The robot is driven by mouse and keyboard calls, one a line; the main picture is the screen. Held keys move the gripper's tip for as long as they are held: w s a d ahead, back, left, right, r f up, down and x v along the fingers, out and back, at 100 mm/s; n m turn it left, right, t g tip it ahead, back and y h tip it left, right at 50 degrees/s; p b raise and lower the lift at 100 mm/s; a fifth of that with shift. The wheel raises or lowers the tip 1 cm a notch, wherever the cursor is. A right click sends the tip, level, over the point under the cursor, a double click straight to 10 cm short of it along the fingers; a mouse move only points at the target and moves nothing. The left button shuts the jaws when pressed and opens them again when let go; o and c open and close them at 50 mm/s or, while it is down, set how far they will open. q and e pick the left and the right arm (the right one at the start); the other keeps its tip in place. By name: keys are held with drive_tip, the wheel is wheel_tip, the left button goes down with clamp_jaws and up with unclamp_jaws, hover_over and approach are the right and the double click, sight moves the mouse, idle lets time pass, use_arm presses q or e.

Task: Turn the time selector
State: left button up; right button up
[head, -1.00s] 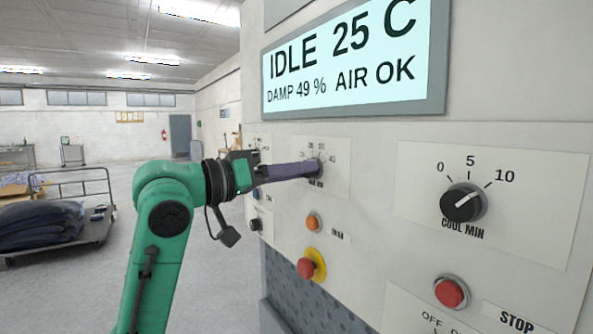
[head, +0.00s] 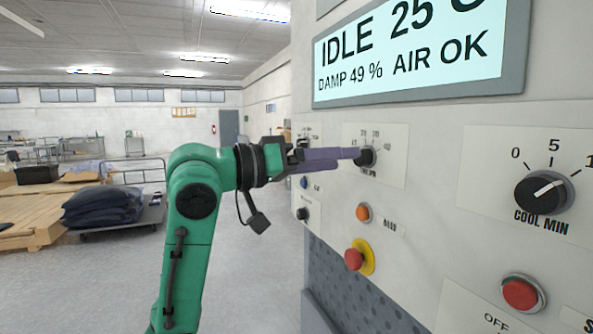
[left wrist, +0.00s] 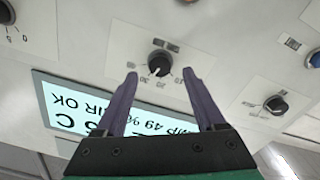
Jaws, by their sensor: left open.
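The time selector (head: 367,158) is a small black knob on a white plate of the machine's panel, with printed numbers around it. In the left wrist view the knob (left wrist: 159,64) lies just past the fingertips, centred between them, with a pale pointer mark. My left gripper (head: 346,158) is open with purple fingers, its tips close to the knob; the wrist view shows the tips (left wrist: 160,76) spread either side, holding nothing. The upper finger covers part of the plate in the head view. Whether a finger touches the knob I cannot tell. My right gripper is out of view.
The display (head: 420,58) reads IDLE 25 C above the panel. The cool knob (head: 545,192), a red stop button (head: 522,293), an orange button (head: 363,212) and a red-and-yellow emergency button (head: 356,259) protrude nearby. Open floor lies left, with a loaded cart (head: 152,213).

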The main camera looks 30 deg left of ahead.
use_arm(q)
drive_tip(key=b+v, duration=0.3)
drive_tip(key=v, duration=0.8)
drive_tip(key=shift+a, duration=0.15)
drive_tip(key=shift+s+f, duration=0.1)
drive_tip(key=shift+s, duration=0.05)
